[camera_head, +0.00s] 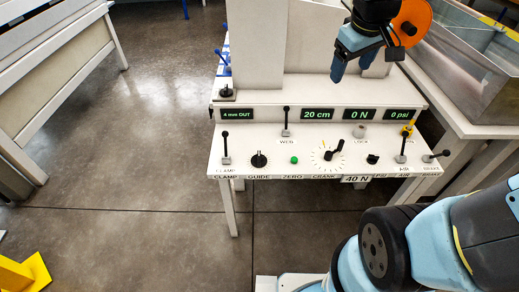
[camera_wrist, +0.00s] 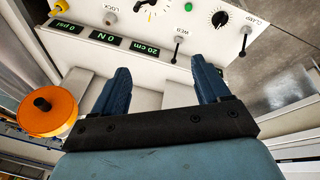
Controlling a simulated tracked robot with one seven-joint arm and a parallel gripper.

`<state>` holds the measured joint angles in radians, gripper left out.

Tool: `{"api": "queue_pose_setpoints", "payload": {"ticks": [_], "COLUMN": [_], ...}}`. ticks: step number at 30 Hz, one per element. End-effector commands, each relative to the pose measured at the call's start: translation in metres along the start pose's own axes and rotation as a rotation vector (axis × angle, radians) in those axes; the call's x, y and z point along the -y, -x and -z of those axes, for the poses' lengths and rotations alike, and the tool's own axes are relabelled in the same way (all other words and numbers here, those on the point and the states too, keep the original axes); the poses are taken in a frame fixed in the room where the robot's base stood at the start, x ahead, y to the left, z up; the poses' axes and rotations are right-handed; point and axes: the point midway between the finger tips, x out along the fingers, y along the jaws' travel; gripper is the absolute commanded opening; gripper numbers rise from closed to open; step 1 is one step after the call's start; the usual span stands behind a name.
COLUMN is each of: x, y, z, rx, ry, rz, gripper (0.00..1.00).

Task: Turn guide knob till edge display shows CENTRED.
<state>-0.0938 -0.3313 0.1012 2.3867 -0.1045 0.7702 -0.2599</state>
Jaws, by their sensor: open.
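The guide knob (camera_head: 259,160) is a black round knob on the front panel, above the GUIDE label, between the clamp lever and the green zero button. It also shows in the wrist view (camera_wrist: 219,18), with a ring of marks around it. The edge display (camera_head: 237,114) at the panel's left end reads "4 mm OUT" in green. My gripper (camera_head: 352,74) is open and empty, above the panel's back right part, well apart from the guide knob. Its two blue fingers also show in the wrist view (camera_wrist: 158,82). The edge display cannot be read in the wrist view.
The clamp lever (camera_head: 226,148) stands left of the guide knob and the web lever (camera_head: 286,120) stands behind it to the right. The green zero button (camera_head: 294,160) and crank (camera_head: 334,150) are to the right. An orange disc (camera_head: 411,22) is beside my gripper. A metal bath (camera_head: 470,70) stands right.

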Motion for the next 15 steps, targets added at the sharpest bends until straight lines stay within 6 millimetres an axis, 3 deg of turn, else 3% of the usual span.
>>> {"api": "queue_pose_setpoints", "payload": {"ticks": [5, 15], "x": [0.014, 0.054], "y": [-0.038, -0.114], "z": [0.030, 0.077], "rx": [0.044, 0.099], "ry": [0.164, 0.477], "rz": [0.025, 0.093], "gripper": [0.93, 0.94]}}
